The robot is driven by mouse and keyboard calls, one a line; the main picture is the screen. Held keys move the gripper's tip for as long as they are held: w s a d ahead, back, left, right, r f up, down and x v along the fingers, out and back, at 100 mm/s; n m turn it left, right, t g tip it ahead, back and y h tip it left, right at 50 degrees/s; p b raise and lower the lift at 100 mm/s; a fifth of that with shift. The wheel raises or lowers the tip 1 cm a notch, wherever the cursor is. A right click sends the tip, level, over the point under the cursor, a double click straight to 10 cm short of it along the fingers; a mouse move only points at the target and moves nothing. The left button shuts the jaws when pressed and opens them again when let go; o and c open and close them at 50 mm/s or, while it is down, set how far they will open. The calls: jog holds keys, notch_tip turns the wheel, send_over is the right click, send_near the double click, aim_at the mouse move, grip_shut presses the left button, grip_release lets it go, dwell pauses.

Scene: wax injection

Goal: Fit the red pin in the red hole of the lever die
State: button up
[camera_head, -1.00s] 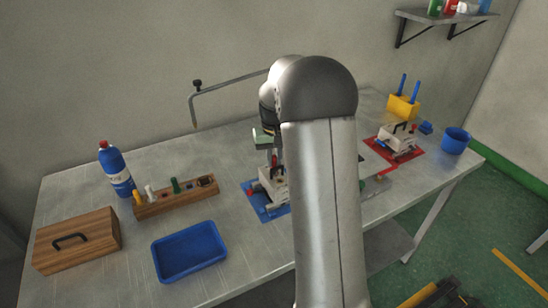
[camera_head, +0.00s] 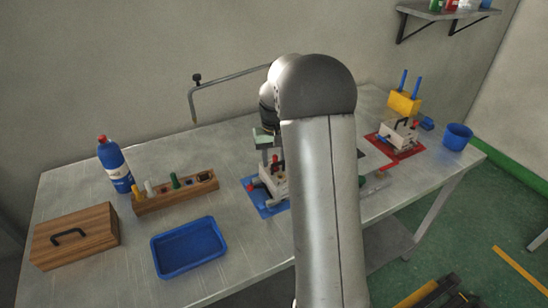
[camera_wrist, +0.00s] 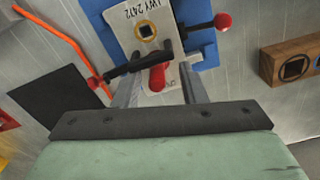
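The pale lever die (camera_wrist: 140,22) lies on a blue mat (camera_wrist: 203,45) in the wrist view. Its label is readable and it has a yellow-ringed hole. The red pin (camera_wrist: 157,78) stands at the die below the black lever's end, between my fingers. My gripper (camera_wrist: 160,62) straddles it with gaps showing on both sides, so the fingers look open. The red hole is hidden, so I cannot tell how deep the pin sits. In the head view my arm partly covers this die (camera_head: 267,178).
A wooden rack (camera_head: 176,196) holds yellow, white and green pins. A blue tray (camera_head: 188,247), wooden box (camera_head: 76,237) and blue bottle (camera_head: 115,165) stand at the left. A second die (camera_head: 396,135) on a red mat (camera_head: 410,152), a yellow holder (camera_head: 403,104) and blue cup (camera_head: 457,137) stand at the right.

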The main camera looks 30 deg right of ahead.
aim_at(274, 156)
notch_tip(274, 156, up, 17)
jog(key=shift+r+b, duration=0.2)
jog(key=shift+b, duration=0.25)
dwell(0.5)
